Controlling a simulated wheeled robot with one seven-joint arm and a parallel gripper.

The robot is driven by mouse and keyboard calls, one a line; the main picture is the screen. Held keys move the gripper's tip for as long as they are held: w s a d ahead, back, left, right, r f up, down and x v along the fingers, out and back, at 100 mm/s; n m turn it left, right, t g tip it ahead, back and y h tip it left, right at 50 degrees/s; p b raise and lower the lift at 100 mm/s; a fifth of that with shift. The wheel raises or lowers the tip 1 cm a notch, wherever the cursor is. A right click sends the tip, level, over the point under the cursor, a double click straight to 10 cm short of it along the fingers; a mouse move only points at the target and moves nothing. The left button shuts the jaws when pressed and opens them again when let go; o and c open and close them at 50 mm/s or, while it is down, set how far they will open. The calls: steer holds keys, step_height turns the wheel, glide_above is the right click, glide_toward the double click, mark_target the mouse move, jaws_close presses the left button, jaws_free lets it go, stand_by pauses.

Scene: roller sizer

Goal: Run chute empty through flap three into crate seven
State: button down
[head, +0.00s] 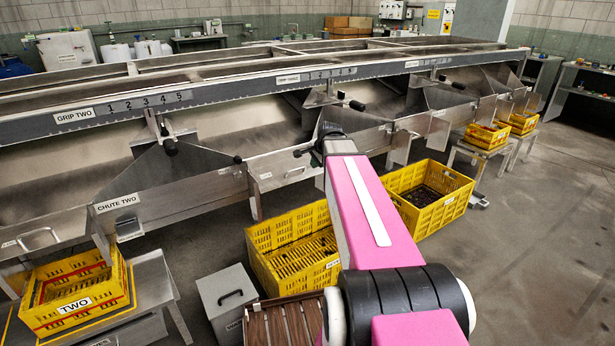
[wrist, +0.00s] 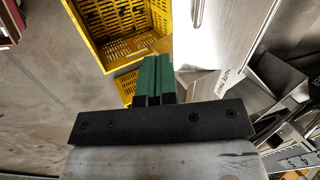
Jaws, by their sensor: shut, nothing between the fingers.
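My gripper (wrist: 153,80) has green fingers, shut together with nothing between them, in the wrist view. In the head view my pink arm hides it. Beyond the fingers are a yellow crate (wrist: 98,45) and a bare steel chute (wrist: 212,30). In the head view, a yellow crate (head: 262,240) stands on the floor left of my arm. Another crate (head: 395,182) to the right holds dark produce. Their labels are unreadable, so I cannot tell which is crate seven. Steel chutes (head: 240,125) with black-knobbed levers line the sizer; I cannot identify flap three.
A crate labelled TWO (head: 125,285) sits on a low stand at left, below the plate CHUTE TWO (head: 117,202). A grey lidded box (head: 228,300) stands on the floor by my arm. Smaller yellow crates (head: 487,136) sit on stands farther right. The right floor is clear.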

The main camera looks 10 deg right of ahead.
mark_target(307, 175)
steer(key=shift+m+t, duration=0.3)
steer(key=shift+m, duration=0.2)
steer(key=x, duration=0.4)
steer(key=w+x, duration=0.1)
steer(key=x, duration=0.8)
steer(key=shift+w+d+r, duration=0.35)
steer(key=shift+r, duration=0.05)
steer(key=shift+f, duration=0.1)
steer(key=shift+w+a+f+t+y, duration=0.15)
steer(key=shift+w+f+t, duration=0.1)
steer(key=shift+f+t, duration=0.2)
steer(key=shift+w+f+t+y, duration=0.1)
steer(key=shift+w+f+t, duration=0.2)
steer(key=shift+f, duration=0.3)
steer(key=shift+w+a+f+t+y, duration=0.1)
steer(key=shift+w+f+t+y, duration=0.1)
steer(key=shift+f+t, duration=0.3)
steer(key=w+a+f+t, duration=0.1)
steer(key=w+a+f, duration=0.2)
steer(key=w+f, duration=0.4)
steer(key=shift+w+a+t, duration=0.3)
steer(key=shift+w+t, duration=0.05)
steer(key=shift+w, duration=1.75)
steer(key=shift+y, duration=0.25)
